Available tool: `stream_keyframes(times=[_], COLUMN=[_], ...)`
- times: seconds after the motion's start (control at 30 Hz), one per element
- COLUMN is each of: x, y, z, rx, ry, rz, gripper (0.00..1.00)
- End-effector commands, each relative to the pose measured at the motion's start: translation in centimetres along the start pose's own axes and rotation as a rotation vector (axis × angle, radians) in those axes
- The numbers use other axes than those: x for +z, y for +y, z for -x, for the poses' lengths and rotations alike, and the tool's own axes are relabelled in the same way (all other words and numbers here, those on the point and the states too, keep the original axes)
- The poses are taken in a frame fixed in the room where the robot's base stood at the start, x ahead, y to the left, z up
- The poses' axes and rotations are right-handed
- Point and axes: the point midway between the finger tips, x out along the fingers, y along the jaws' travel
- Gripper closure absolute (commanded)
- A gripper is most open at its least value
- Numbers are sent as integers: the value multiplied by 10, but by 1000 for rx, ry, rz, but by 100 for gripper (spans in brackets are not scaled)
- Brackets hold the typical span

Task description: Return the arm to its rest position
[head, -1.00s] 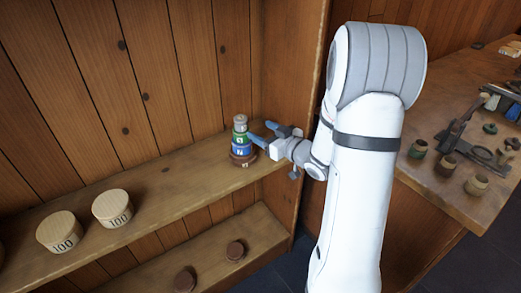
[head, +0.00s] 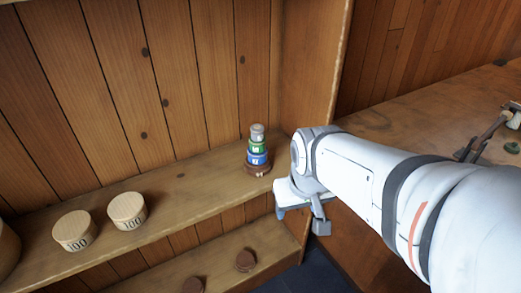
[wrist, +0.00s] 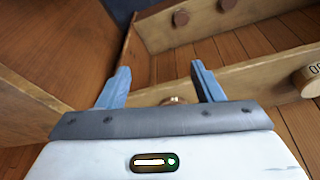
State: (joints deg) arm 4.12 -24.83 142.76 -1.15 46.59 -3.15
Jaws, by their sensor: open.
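My gripper (wrist: 162,84) is open in the wrist view, with two blue fingers apart and nothing held between them. In the head view my arm reaches in from the right, and its end hangs just right of the shelf's front edge. The fingers are mostly hidden there. A stack of turned spools (head: 257,150) stands upright on the upper shelf near its right end, brown at the bottom, then blue, green and grey. My gripper is apart from it.
Two round wooden weights marked 100, one left (head: 74,231) and one right (head: 127,210), stand on the upper shelf (head: 185,190). Two brown discs (head: 245,260) lie on the lower shelf. A workbench (head: 420,112) with tools stands at the right, behind my arm. The shelf's side panel (head: 313,80) is close by.

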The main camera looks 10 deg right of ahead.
Motion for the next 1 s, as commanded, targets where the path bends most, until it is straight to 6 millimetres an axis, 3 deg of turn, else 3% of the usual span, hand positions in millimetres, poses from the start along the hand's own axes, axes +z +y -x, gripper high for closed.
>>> stream_keyframes(times=[0.1,0.17,0.5,0.7,1.0], x=[16,19,19,12,12], y=[-20,-22,-22,-20,-20], z=[7,8,8,39,39], rx=[-26,-30,-33,-31,-31], ry=[-48,-59,-60,-48,-48], rz=[5,6,4,5,5], gripper=[40,40,40,40,40])
